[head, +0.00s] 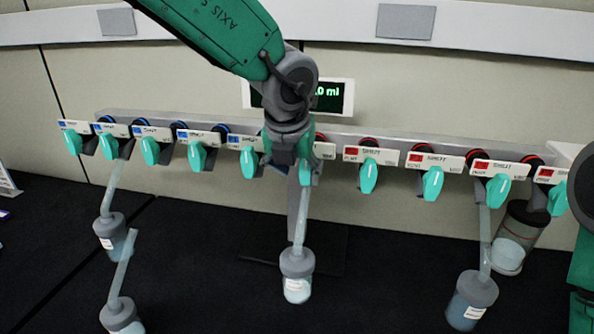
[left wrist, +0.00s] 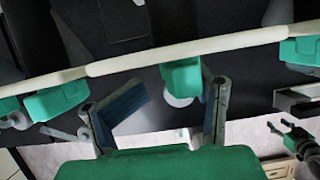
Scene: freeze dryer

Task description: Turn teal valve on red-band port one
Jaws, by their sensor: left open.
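A row of teal valves hangs from labelled ports on a grey manifold (head: 240,127), blue-marked on the left and red-marked on the right. The leftmost red-marked port's valve (head: 305,173) is mostly hidden behind my left gripper (head: 286,168), with a bit of teal showing. My left gripper reaches down from the top in front of this port. In the left wrist view, my left gripper (left wrist: 178,88) is open, its fingers on either side of a teal valve (left wrist: 181,74). I cannot tell whether either finger touches it. My right gripper (left wrist: 288,138) seems to show small at the right there.
Neighbouring teal valves (head: 249,162) (head: 368,176) hang close on both sides. Flasks hang below on tubes, one (head: 297,277) under the gripper and one (head: 471,301) to the right. A display (head: 333,97) is behind my arm.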

